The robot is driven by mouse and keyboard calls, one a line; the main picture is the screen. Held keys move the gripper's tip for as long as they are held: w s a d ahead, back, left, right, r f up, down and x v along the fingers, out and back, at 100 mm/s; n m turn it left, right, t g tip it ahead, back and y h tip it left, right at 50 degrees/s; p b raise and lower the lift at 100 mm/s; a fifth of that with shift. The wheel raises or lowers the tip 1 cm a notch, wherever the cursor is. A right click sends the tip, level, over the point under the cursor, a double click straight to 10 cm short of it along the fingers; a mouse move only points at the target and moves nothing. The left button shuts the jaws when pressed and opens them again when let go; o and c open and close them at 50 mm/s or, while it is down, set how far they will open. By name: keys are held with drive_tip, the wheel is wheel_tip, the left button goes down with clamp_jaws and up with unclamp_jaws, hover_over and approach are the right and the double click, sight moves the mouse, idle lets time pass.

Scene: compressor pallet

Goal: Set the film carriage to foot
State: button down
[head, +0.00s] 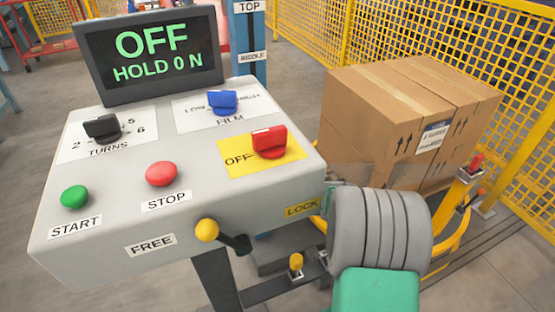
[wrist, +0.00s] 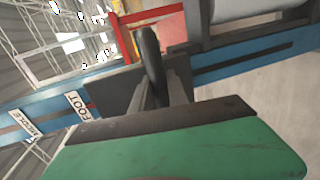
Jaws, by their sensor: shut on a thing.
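In the wrist view, the film carriage shows as a dark plate (wrist: 112,92) on the blue mast (wrist: 222,66). The plate's edge lies right beside the FOOT label (wrist: 84,105); the MIDDLE label (wrist: 25,124) is farther left along the mast. My gripper (wrist: 161,88) is shut on a dark rounded handle (wrist: 151,55) at the carriage. How the handle joins the carriage is partly hidden by the fingers. In the head view, the mast (head: 248,50) shows its TOP and MIDDLE labels behind the panel; its lower part, the carriage and my fingers are hidden.
The control panel (head: 175,215) stands at left; its display (head: 150,55) reads OFF, HOLD 0 N. A yellow-knobbed lever (head: 207,230) is on its front, between FREE and LOCK labels. Boxes (head: 395,110) stand at right before yellow fencing (head: 400,25).

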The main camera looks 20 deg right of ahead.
drive_tip(key=shift+s+f, duration=0.15)
drive_tip(key=shift+f, duration=0.35)
drive_tip(key=c, duration=1.6)
unclamp_jaws()
drive_tip(key=o, duration=0.3)
drive_tip(key=shift+r, duration=0.15)
drive_tip(key=p+v, duration=0.1)
drive_tip(key=v, duration=0.6)
drive_tip(key=shift+s, duration=0.3)
